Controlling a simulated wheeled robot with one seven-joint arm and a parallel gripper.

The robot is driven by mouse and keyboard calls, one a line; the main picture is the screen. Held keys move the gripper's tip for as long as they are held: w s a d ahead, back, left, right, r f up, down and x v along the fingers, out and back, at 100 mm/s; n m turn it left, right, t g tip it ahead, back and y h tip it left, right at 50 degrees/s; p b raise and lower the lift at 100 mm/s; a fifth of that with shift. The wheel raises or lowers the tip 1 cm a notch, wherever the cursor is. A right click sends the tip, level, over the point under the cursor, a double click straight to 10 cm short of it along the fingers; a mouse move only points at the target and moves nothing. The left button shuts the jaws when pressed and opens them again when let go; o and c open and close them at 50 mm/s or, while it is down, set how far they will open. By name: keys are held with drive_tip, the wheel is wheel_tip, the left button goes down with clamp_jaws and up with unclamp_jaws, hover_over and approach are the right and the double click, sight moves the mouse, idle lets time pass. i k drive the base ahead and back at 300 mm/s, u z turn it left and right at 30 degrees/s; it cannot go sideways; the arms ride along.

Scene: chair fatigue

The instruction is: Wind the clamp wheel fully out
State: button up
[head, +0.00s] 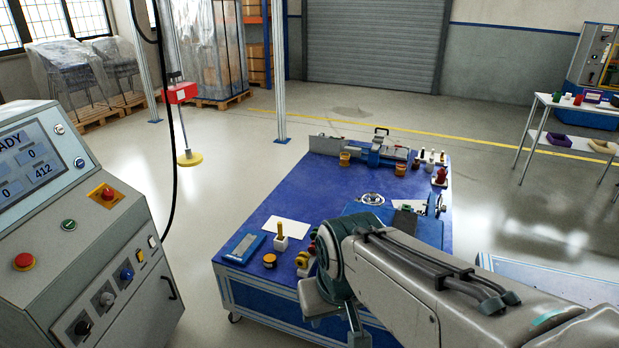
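A small silver handwheel (372,198) sits on the blue-topped workbench (285,205), at the back left of a blue fixture (374,211). It looks like the clamp wheel, but I cannot tell how far it is wound. My arm reaches in from the lower right and bends down at a teal joint over the bench's front part. It covers part of the fixture. My gripper and its fingertips do not show, so their distance from the wheel cannot be told.
A blue and grey vise-like device (380,152) stands at the bench's back. Small coloured parts (440,176) and a white card (286,227) lie around. A control console (75,235) stands left of the bench. A hanging black cable (172,130) is near.

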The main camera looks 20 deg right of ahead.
sight(373, 199)
drive_tip(key=u, duration=0.15)
drive_tip(key=i, duration=0.8)
drive_tip(key=z, duration=0.7)
drive_tip(key=i, duration=0.8)
drive_tip(key=z, duration=0.7)
